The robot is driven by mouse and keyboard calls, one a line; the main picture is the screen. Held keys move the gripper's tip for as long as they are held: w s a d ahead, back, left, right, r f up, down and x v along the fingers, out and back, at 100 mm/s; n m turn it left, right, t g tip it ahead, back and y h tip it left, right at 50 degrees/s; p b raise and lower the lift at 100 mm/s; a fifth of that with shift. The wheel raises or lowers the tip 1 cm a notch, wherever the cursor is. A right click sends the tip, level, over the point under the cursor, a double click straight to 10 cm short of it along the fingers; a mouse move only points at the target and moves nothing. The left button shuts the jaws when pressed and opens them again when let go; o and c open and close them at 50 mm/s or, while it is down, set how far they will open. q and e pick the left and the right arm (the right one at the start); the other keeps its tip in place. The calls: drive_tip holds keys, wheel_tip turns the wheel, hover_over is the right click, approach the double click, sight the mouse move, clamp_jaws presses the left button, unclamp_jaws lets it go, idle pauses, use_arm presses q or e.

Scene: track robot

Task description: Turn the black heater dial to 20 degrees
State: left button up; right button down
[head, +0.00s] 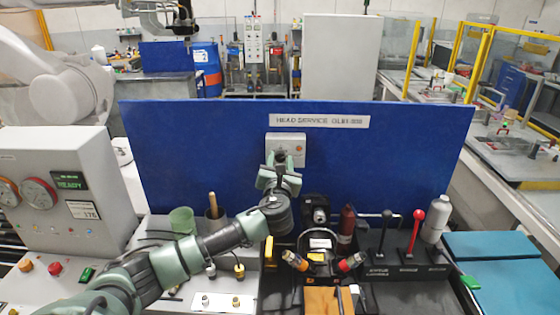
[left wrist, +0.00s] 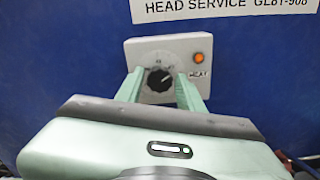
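The black heater dial (left wrist: 160,79) is round and sits on a pale square panel (left wrist: 147,58) on the blue board, with an orange lamp (left wrist: 200,58) and the word HEAT at its right. A small light mark shows on the dial, but the scale numbers are too blurred to read its setting. In the head view the panel (head: 294,139) is partly hidden by my left gripper (head: 281,158). My left gripper is open and faces the panel. In the left wrist view its two green fingers lie on either side of the dial, with gaps showing. My right gripper is out of view.
The blue board (head: 200,150) stands behind a crowded bench. Below my left arm are cups, knobs and small tools. Black and red levers (head: 415,225) and a grey bottle (head: 437,218) stand at the right. A grey READY console (head: 70,195) is at the left.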

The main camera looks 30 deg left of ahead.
use_arm(q)
drive_tip(key=c, duration=0.5)
clamp_jaws()
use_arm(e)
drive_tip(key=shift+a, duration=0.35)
